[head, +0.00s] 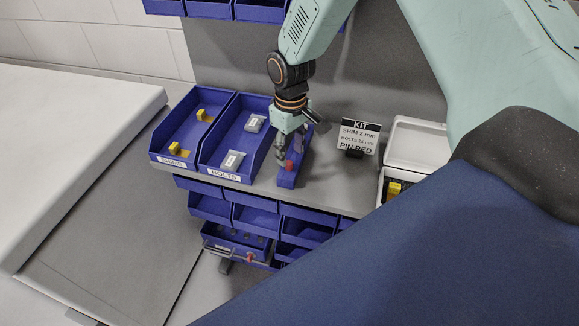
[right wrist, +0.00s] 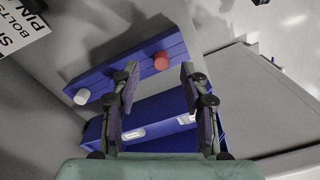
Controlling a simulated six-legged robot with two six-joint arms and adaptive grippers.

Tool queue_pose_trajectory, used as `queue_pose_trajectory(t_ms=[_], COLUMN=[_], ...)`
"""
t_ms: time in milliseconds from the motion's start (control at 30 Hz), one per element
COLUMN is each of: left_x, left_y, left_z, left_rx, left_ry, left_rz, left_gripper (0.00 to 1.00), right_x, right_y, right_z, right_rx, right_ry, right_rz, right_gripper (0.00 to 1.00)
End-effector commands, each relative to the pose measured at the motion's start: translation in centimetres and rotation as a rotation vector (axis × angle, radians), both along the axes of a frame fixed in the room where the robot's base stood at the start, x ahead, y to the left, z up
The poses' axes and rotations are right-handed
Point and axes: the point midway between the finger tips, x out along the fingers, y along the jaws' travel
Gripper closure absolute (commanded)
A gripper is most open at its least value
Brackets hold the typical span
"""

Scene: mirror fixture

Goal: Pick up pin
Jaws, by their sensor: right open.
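A red pin (head: 290,165) stands in a narrow blue block (head: 288,179) on the grey shelf. In the right wrist view the red pin (right wrist: 161,60) is at the block's right part, and a white pin (right wrist: 82,97) is at its left end. My right gripper (head: 289,153) points down at the block in the head view, partly covering it. In the right wrist view its two fingers (right wrist: 160,82) are apart with nothing between them, and the red pin shows just beyond the gap between the tips. My left gripper is not in view.
Blue bins hold yellow shims (head: 174,148) and grey-white bolt boxes (head: 235,159) left of the block. A kit sign (head: 360,137) reading "PIN RED" stands to the right, beside an open white box (head: 416,147) with a yellow piece (head: 394,189). More blue bins (head: 255,217) hang below.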

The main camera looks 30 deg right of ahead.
Motion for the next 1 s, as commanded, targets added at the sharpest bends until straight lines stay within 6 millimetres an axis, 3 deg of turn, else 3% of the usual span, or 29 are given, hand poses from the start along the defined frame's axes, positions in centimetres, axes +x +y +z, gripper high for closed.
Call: queue_pose_trajectory(t_ms=[200, 533, 1000], left_x=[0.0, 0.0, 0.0], left_y=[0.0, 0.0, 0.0], left_z=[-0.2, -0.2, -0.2], left_rx=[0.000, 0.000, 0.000], left_ry=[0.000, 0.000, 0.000], left_rz=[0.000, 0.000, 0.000], left_gripper=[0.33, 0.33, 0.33], right_x=[0.3, 0.3, 0.3], right_y=[0.1, 0.1, 0.1], right_z=[-3.1, -3.7, -3.7], right_rx=[-0.001, 0.000, 0.000], right_ry=[0.002, 0.000, 0.000], right_rz=[0.003, 0.002, 0.001], right_gripper=[0.55, 0.55, 0.95])
